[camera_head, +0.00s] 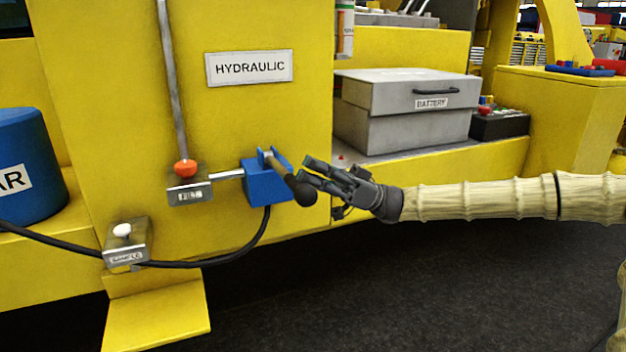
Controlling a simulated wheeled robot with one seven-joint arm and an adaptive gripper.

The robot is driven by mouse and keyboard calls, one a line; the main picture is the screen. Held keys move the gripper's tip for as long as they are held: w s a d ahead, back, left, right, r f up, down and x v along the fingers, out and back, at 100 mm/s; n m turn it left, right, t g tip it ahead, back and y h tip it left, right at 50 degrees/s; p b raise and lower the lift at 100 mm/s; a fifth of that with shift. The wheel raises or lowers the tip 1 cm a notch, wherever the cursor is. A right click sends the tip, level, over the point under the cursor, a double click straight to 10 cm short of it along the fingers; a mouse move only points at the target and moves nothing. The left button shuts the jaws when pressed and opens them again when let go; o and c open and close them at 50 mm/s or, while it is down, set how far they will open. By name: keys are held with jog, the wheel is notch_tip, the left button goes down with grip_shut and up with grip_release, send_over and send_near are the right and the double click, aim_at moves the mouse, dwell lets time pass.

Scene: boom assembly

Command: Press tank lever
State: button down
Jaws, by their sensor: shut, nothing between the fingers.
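The tank lever (288,181) is a short grey-brown rod with a dark round knob (305,194). It sticks out of a blue bracket (265,183) on the yellow panel and slants down to the right. My gripper (306,170) reaches in from the right and is shut and empty. Its dark fingertips are at the lever's knob, just above and to the right of it in the picture. I cannot tell whether they touch it. The yellow panel (260,50) carries a HYDRAULIC label (249,68).
A FILL box (190,190) with an orange knob is left of the bracket, joined by a rod. Lower left is a SAMPLE box (125,245) with a black hose. A blue tank (25,155) stands far left. A grey BATTERY box (400,105) sits behind my gripper. Dark floor below is clear.

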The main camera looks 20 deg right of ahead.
aim_at(313, 197)
jog(key=f+n+g+b, duration=0.1)
jog(key=b, duration=0.2)
jog(key=f+n+b, duration=0.1)
jog(key=f+b, duration=0.1)
jog(key=b, duration=0.1)
jog(key=f+n+g+b, duration=0.1)
jog(key=b, duration=0.2)
jog(key=shift+s+f+n+g, duration=0.3)
jog(key=shift+n, duration=0.1)
jog(key=shift+a+f, duration=0.1)
jog(key=shift+f, duration=0.1)
notch_tip(313, 197, up, 4)
jog(key=d, duration=0.2)
jog(key=b+v, duration=0.1)
jog(key=v, duration=0.7)
jog(key=shift+s+d, duration=0.15)
jog(key=shift+d, duration=0.35)
jog(key=shift+r, duration=0.1)
